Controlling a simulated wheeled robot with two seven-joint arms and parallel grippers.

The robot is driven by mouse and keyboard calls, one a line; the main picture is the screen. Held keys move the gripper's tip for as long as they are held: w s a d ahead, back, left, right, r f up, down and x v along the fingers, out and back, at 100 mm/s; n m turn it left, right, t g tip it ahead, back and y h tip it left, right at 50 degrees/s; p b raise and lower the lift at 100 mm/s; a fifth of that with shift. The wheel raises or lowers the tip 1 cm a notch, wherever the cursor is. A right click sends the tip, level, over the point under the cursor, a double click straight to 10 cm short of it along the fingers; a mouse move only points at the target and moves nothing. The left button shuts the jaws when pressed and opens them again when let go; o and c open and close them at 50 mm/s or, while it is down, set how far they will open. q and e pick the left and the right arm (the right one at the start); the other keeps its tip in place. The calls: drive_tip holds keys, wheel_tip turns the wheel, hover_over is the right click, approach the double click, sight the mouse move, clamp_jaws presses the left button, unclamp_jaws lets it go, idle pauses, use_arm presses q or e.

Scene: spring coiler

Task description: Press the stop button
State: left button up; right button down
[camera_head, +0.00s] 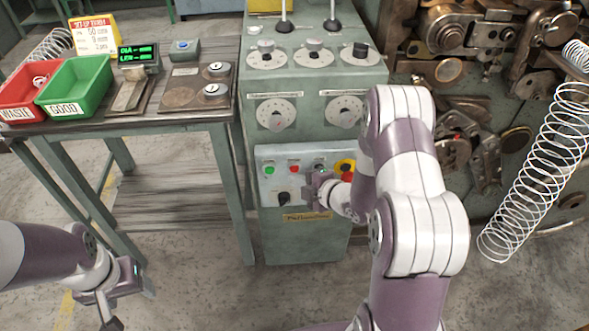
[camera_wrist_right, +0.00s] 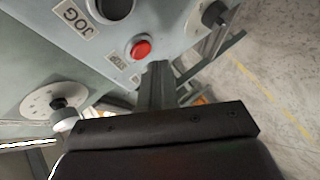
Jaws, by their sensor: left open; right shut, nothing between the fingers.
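The red stop button (camera_head: 294,166) sits on the grey control panel, right of the green button. In the right wrist view it is a round red button (camera_wrist_right: 140,48) with a small label beside it that appears to read STOP. My right gripper (camera_head: 310,185) is shut and empty in front of the panel, a little right of and below the button. Its closed fingertips (camera_wrist_right: 156,72) show just beside the button; whether they touch the panel is unclear. My left gripper (camera_head: 129,301) is open and empty, low at the left, away from the panel.
A yellow-ringed red emergency knob (camera_head: 346,168) is right of my gripper; a black selector (camera_head: 283,198) is below the button. A table with a green bin (camera_head: 75,86) and a red bin (camera_head: 22,95) stands left. A large coil spring (camera_head: 540,165) hangs at right.

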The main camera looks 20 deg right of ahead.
drive_tip(key=shift+w, duration=0.1)
drive_tip(key=shift+w+d, duration=0.15)
drive_tip(key=shift+w, duration=0.15)
drive_tip(key=shift+w+d, duration=0.1)
drive_tip(key=shift+w, duration=0.25)
idle(1.0)
drive_tip(key=shift+s, duration=0.1)
drive_tip(key=shift+s+a, duration=0.2)
drive_tip(key=shift+s, duration=0.45)
drive_tip(key=shift+s, duration=0.1)
drive_tip(key=shift+s+a, duration=0.25)
drive_tip(key=shift+s, duration=0.5)
drive_tip(key=shift+s+a, duration=0.2)
drive_tip(key=shift+s, duration=0.6)
drive_tip(key=shift+s+a, duration=0.25)
drive_tip(key=shift+s, duration=0.5)
